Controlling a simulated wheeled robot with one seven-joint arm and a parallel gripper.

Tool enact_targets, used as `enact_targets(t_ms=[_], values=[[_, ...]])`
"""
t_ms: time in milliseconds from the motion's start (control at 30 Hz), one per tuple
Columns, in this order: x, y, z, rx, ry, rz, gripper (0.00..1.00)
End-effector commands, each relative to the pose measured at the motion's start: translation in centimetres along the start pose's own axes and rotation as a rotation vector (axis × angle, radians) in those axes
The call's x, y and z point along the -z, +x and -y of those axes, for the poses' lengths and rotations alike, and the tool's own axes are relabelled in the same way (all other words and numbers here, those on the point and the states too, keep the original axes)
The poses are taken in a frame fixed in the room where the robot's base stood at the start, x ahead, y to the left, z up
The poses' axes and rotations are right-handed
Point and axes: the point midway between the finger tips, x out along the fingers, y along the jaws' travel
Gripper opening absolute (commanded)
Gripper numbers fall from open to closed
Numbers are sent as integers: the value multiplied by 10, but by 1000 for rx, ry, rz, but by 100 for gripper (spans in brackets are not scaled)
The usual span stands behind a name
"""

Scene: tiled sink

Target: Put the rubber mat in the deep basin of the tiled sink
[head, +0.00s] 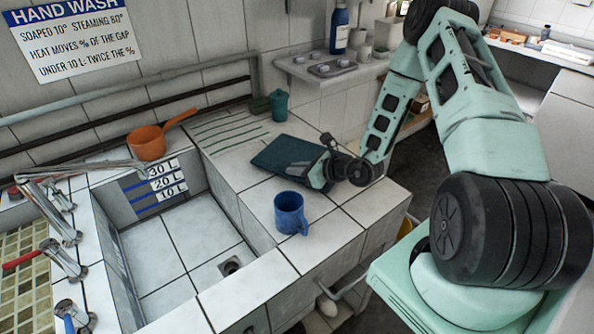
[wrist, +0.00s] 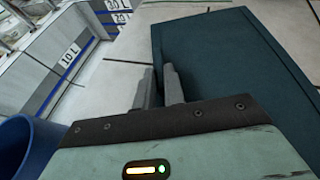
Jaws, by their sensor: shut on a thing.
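The rubber mat (head: 285,155) is a flat dark teal rectangle on the tiled counter to the right of the deep basin. It also shows large in the wrist view (wrist: 235,60). My gripper (head: 326,165) is at the mat's near right side in the head view. In the wrist view its fingers (wrist: 160,88) are shut on the mat's edge. The mat appears to lie on or just above the tiles; I cannot tell which. The deep basin (head: 165,258) is tiled white, empty, with a drain and blue level marks on its far wall.
A blue mug (head: 290,213) stands on the counter between my gripper and the basin's near right corner. An orange saucepan (head: 148,142) sits on the far rim. A green canister (head: 279,105) stands behind the mat. Taps (head: 62,258) line the left rim.

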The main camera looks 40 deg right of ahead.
Motion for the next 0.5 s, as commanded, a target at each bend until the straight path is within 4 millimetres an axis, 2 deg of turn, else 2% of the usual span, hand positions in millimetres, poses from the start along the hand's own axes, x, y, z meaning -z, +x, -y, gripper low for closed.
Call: enact_targets(t_ms=[133,500], values=[[9,4,0,0,-1,3,0],[13,6,0,0,-2,3,0]])
